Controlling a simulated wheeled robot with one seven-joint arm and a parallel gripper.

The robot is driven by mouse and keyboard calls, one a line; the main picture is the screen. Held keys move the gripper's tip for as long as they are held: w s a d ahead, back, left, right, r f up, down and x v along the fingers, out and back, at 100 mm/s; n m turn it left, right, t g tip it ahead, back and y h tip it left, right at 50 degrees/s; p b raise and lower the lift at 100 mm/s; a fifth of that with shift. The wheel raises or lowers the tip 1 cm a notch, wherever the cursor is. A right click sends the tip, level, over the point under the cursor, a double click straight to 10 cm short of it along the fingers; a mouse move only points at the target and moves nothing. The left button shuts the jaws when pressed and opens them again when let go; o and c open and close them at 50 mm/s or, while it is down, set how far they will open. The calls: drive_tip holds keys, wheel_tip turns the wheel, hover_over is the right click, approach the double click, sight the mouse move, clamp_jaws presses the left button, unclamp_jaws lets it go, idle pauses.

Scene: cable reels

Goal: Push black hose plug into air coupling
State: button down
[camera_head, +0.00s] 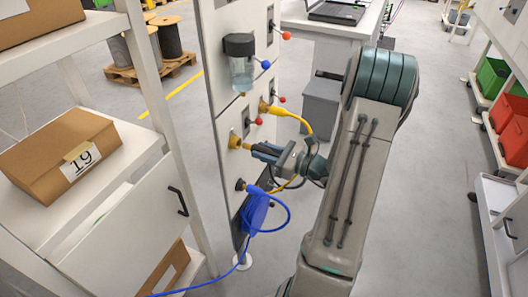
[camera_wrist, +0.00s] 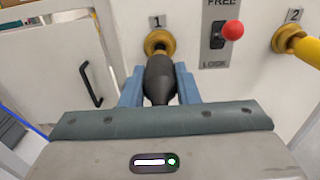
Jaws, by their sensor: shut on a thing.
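My gripper (camera_head: 268,152) is shut on the black hose plug (camera_wrist: 160,78), with one blue finger on each side of it. The plug points at the brass air coupling (camera_wrist: 158,41) under label 1 on the white panel. The coupling also shows in the head view (camera_head: 235,142), straight ahead of the gripper. The plug's front end meets the coupling's mouth in the picture and looks lined up with it. How deep it sits, if at all, I cannot tell. In the head view the fingers mostly hide the plug.
A red-knobbed lever (camera_wrist: 231,31) on a FREE/LOCK plate is right of the coupling. A yellow hose (camera_head: 290,115) is at the coupling labelled 2. A blue cable (camera_head: 257,212) hangs below my gripper. A shelf with a numbered carton (camera_head: 62,158) stands left. Open floor lies right.

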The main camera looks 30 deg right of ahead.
sight(255, 149)
drive_tip(key=shift+x, duration=1.55)
idle(0.5)
drive_tip(key=c, duration=1)
unclamp_jaws()
drive_tip(key=b+v, duration=0.1)
drive_tip(key=v, duration=1.3)
drive_tip(key=s+a+r+n+g+p, duration=0.1)
drive_tip(key=s+a+r+n+g, duration=0.1)
drive_tip(key=a+n+g, duration=0.6)
drive_tip(key=s+a+r+n+g+p, duration=0.1)
drive_tip(key=s+a+r+n+g, duration=0.15)
drive_tip(key=a+n+g, duration=0.55)
drive_tip(key=s+a+r+n+t+h, duration=0.1)
drive_tip(key=s+r+n+h, duration=0.1)
drive_tip(key=n+h, duration=0.1)
drive_tip(key=s+a+r+n+t+h+p, duration=0.1)
drive_tip(key=a+r+n+t+h, duration=0.1)
drive_tip(key=n+h, duration=0.2)
drive_tip(key=s+a+r+n+t+h, duration=0.1)
drive_tip(key=s+r+n+h, duration=0.1)
drive_tip(key=n+h, duration=0.2)
drive_tip(key=shift+s+a+r+n+t, duration=0.3)
drive_tip(key=shift+a+n, duration=0.1)
drive_tip(key=shift+n, duration=0.2)
